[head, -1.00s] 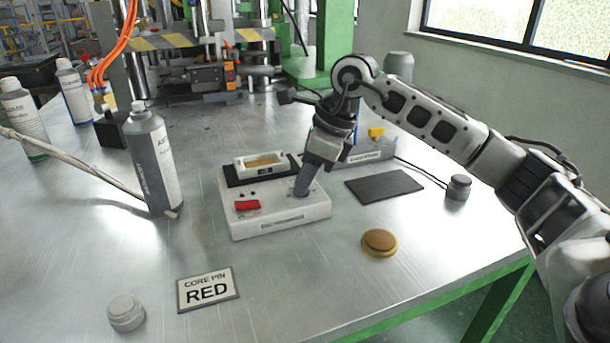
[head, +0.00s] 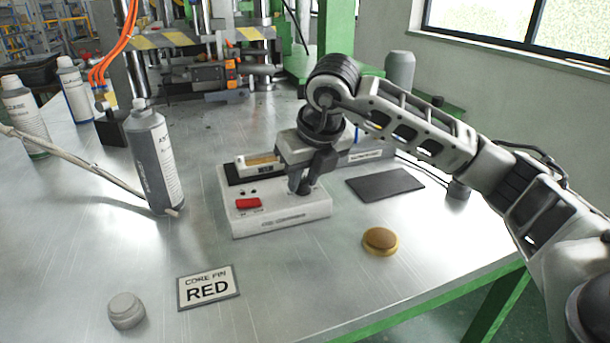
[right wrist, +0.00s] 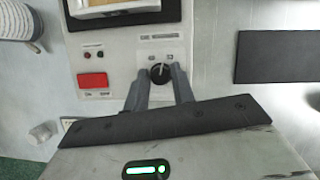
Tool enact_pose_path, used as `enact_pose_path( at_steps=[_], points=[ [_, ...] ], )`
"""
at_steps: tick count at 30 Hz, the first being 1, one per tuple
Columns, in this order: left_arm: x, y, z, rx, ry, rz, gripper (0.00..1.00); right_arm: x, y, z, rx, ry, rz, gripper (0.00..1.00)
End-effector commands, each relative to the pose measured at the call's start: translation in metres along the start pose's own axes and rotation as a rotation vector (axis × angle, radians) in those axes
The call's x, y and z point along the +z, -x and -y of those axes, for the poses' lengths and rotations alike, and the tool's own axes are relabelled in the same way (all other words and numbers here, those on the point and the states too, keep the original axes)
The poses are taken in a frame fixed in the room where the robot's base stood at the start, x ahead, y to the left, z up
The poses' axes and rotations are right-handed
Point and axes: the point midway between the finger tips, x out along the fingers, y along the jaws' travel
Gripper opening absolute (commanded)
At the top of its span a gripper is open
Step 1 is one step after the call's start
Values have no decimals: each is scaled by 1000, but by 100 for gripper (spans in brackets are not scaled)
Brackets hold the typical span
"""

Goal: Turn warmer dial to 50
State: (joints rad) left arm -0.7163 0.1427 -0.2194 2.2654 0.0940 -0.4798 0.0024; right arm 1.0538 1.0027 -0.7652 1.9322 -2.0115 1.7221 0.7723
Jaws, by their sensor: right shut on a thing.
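The warmer (head: 280,213) is a white box on the metal table, with a red switch (head: 248,203) on its front left. Its black dial (right wrist: 160,73) shows in the right wrist view, with small marks around it that are too small to read. My right gripper (head: 302,188) points down over the warmer's right side, its fingers on either side of the dial. In the right wrist view the right gripper (right wrist: 161,76) is shut on the dial. The dial is mostly hidden by the fingers in the head view. My left gripper is not in view.
A grey bottle (head: 153,160) stands left of the warmer. A dark mat (head: 385,185) and a round brown-topped disc (head: 380,241) lie to the right.

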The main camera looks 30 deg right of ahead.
Motion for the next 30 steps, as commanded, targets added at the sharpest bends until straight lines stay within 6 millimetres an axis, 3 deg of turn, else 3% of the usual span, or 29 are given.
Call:
enact_pose_path(
  at_steps=[12, 30],
  points=[
    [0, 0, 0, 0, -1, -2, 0, 0, 0, -2, -92, -224, -1, 2],
    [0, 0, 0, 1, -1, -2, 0, 0, 0, -2, -114, -275, -2, 2]
  ],
)
